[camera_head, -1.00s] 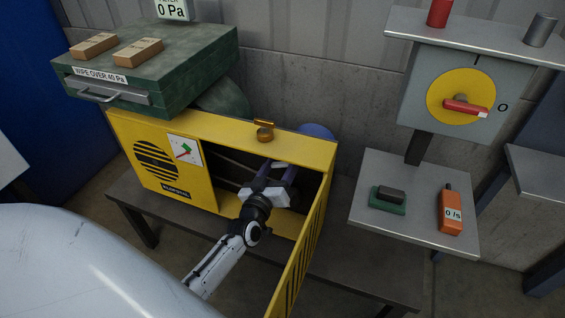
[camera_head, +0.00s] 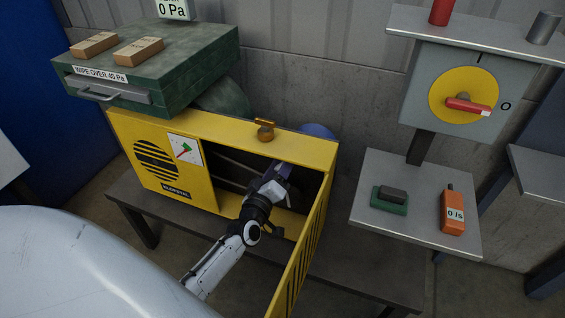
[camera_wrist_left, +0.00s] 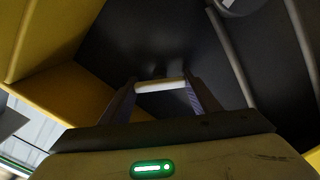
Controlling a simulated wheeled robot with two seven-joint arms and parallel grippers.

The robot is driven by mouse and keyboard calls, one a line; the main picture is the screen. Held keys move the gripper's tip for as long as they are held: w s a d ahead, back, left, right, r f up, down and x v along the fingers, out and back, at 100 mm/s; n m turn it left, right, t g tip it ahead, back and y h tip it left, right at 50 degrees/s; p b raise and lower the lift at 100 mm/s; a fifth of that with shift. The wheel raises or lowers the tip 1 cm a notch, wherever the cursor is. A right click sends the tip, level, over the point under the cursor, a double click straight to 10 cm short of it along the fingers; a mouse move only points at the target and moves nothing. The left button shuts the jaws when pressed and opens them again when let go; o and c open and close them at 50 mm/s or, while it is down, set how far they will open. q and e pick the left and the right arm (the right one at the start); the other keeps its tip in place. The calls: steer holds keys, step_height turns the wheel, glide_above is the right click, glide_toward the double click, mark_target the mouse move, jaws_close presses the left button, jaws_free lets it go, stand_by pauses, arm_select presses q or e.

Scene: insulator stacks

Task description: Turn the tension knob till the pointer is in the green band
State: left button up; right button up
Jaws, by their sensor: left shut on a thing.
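The yellow housing (camera_head: 205,205) stands on a dark bench with its right front open. A white dial (camera_head: 185,150) on its front has a green patch and a short red pointer slanting down-left. It is too small to read exactly. My left gripper (camera_head: 281,171) reaches into the opening. In the left wrist view its fingers (camera_wrist_left: 160,88) are closed on the ends of a short white bar (camera_wrist_left: 161,86), which looks like the knob's grip. The rest of the knob is hidden. My right gripper is in neither view.
The open yellow door (camera_head: 302,245) stands close to the right of my left arm. A brass fitting (camera_head: 265,131) sits on the housing's top edge. A green drawer unit (camera_head: 185,75) stands above at the left. A grey shelf (camera_head: 410,225) is at the right.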

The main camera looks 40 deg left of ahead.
arm_select(q)
steer(key=o, duration=1)
steer(key=shift+o, duration=0.2)
steer(key=shift+s, duration=0.1)
steer(key=v, duration=1)
steer(key=shift+s, duration=0.1)
